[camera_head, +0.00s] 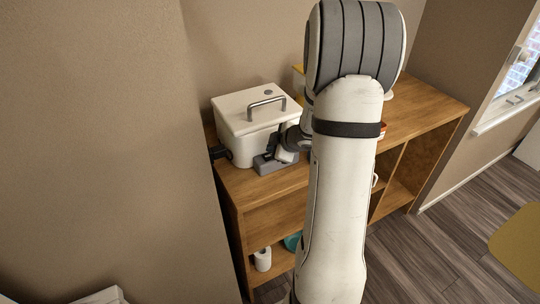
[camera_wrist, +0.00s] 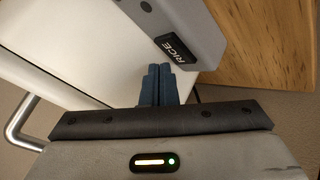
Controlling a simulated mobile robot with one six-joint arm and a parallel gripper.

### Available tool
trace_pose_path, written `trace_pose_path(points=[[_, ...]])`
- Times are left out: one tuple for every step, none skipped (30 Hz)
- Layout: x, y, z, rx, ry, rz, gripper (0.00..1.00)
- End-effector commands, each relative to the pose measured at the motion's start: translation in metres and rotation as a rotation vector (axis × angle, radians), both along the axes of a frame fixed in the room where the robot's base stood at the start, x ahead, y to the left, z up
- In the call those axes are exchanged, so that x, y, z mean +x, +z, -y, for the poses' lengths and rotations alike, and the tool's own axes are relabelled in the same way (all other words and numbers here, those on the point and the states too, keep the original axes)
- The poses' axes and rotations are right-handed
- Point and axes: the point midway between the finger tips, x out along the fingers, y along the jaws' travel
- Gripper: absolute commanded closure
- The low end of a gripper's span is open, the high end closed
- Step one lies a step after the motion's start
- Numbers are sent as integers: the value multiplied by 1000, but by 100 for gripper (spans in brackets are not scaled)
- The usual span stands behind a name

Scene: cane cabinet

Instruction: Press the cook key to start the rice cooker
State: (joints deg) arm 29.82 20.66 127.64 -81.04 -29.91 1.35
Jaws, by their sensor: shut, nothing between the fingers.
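The rice cooker (camera_head: 238,139) is a white box with a metal handle on its lid, standing on the left end of the wooden cabinet. A grey panel (camera_head: 266,166) juts from its lower front. In the wrist view the grey panel (camera_wrist: 203,22) carries a dark key lettered RICE (camera_wrist: 177,50). My gripper (camera_wrist: 158,69) is shut and empty, its blue fingertips together close to the panel's edge, just left of and below the key in the picture. I cannot tell whether they touch the panel. In the head view my arm partly hides the gripper and the cooker's right side.
The cabinet top (camera_head: 428,103) is mostly bare at the right. A yellow item (camera_head: 298,70) stands behind my arm, partly hidden. A white roll (camera_head: 262,259) and a teal item (camera_head: 292,242) sit on the lower shelf. A wall stands close on the left.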

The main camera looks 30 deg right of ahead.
Motion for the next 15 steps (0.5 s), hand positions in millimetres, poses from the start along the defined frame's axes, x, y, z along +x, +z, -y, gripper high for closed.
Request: trace_pose_path(points=[[0, 0, 0, 0, 0, 0, 100], [0, 0, 0, 0, 0, 0, 100], [0, 0, 0, 0, 0, 0, 100], [0, 0, -1, -1, 1, 0, 100], [0, 0, -1, 0, 2, 0, 100], [0, 0, -1, 0, 2, 0, 100], [0, 0, -1, 0, 2, 0, 100], [0, 0, -1, 0, 2, 0, 100], [0, 0, -1, 0, 2, 0, 100], [0, 0, -1, 0, 2, 0, 100], [0, 0, -1, 0, 2, 0, 100], [0, -1, -1, 0, 2, 0, 100], [0, -2, -1, 0, 2, 0, 100], [0, -3, -1, 1, 1, 0, 100], [0, -4, -1, 0, 1, -1, 100]])
